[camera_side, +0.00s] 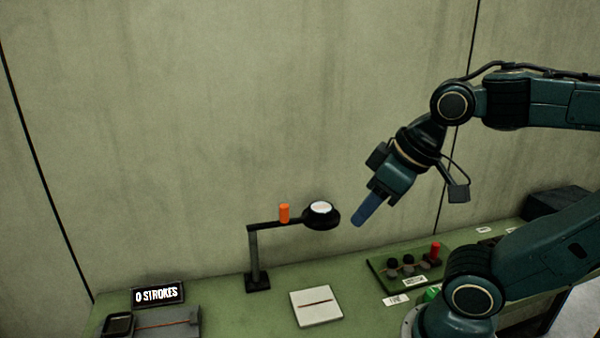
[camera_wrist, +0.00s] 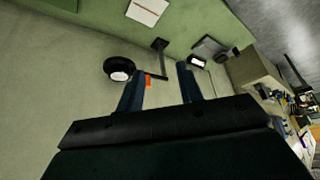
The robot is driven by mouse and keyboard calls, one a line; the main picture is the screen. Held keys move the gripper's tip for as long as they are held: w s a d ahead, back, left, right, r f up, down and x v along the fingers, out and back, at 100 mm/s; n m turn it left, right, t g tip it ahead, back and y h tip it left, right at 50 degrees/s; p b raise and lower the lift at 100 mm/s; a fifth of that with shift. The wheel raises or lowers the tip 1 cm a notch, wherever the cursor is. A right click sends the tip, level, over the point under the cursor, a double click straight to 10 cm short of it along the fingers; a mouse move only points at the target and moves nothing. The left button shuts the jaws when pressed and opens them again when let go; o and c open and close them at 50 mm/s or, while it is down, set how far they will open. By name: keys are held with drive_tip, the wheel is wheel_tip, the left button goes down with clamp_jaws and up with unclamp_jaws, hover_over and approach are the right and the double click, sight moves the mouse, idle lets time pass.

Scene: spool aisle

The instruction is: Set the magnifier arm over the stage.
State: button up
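The magnifier arm (camera_side: 275,226) is a dark bar on an upright post (camera_side: 254,262). Its round black head (camera_side: 320,215) has a pale face, and an orange peg (camera_side: 284,212) stands on the bar. In the side view the head appears above the white square stage (camera_side: 316,306), which bears a thin reddish line; whether it is directly over it I cannot tell. My gripper (camera_side: 361,219) is in the air right of the head, apart from it. In the wrist view my gripper (camera_wrist: 160,80) is open and empty, with the peg (camera_wrist: 148,82) seen beyond between its fingers.
A sign reading "0 STROKES" (camera_side: 158,294) and a grey unit (camera_side: 165,324) stand on the left of the green bench. A panel with dark knobs (camera_side: 408,266) and a red knob (camera_side: 435,250) lies right of the stage. A wall (camera_side: 180,120) rises behind.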

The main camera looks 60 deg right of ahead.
drive_tip(key=shift+o, duration=0.5)
wheel_tip(320, 180, up, 2)
drive_tip(key=m+g+h, duration=0.3)
drive_tip(key=m+h, duration=0.1)
drive_tip(key=m, duration=0.7)
hover_over(284, 206)
drive_tip(key=s+a, duration=0.4)
drive_tip(key=shift+w+a+m, duration=0.15)
drive_tip(key=shift+w+m, duration=0.15)
drive_tip(key=shift+w, duration=0.4)
drive_tip(key=shift+f, duration=0.15)
drive_tip(key=x, duration=1.3)
drive_tip(key=shift+s+f, duration=0.1)
drive_tip(key=shift+f, duration=0.25)
